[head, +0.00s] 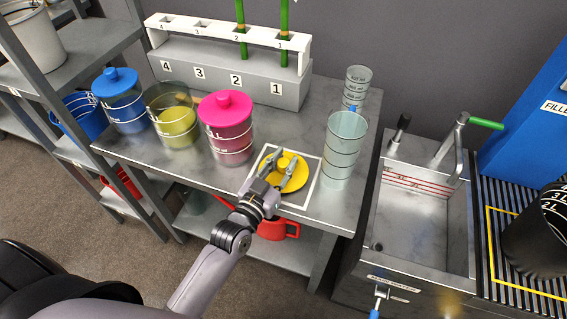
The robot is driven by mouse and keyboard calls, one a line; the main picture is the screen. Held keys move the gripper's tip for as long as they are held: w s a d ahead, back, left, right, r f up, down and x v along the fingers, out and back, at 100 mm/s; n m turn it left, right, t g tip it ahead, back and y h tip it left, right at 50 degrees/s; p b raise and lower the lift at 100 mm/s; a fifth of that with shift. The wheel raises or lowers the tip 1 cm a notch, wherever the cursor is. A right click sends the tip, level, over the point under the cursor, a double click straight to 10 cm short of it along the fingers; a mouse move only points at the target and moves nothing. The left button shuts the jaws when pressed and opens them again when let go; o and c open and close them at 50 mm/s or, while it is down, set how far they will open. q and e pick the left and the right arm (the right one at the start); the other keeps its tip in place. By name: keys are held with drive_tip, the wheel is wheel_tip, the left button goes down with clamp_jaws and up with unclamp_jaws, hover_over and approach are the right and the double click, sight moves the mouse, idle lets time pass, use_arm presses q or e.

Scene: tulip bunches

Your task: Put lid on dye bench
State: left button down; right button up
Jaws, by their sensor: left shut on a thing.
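The yellow lid (297,183) lies on or just over the white-outlined square (312,187) on the grey dye bench (290,120). My left gripper (284,167) reaches in from below, shut on the lid with its fingers around the knob. Any gap between lid and bench cannot be told. A clear jar of yellow dye (177,124) stands open, without a lid. It is between a blue jar with a blue lid (116,82) and a pink jar with a pink lid (227,107). My right gripper is not in view.
Clear measuring beakers (345,145) stand right of the square. A numbered rack (230,65) with two green stems is behind the jars. A red can (278,229) sits on the lower shelf. A sink (420,215) is at the right and grey shelving (75,50) at the left.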

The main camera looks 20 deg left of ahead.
use_arm(q)
drive_tip(key=c, duration=1.8)
unclamp_jaws()
drive_tip(key=shift+f, duration=0.1)
drive_tip(key=o, duration=0.5)
drive_tip(key=shift+c, duration=0.2)
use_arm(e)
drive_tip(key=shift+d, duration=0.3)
use_arm(q)
drive_tip(key=shift+s+r, duration=0.15)
drive_tip(key=shift+r, duration=0.05)
drive_tip(key=s+a+p, duration=0.2)
drive_tip(key=s+p, duration=0.1)
drive_tip(key=s, duration=0.8)
drive_tip(key=shift+s, duration=0.25)
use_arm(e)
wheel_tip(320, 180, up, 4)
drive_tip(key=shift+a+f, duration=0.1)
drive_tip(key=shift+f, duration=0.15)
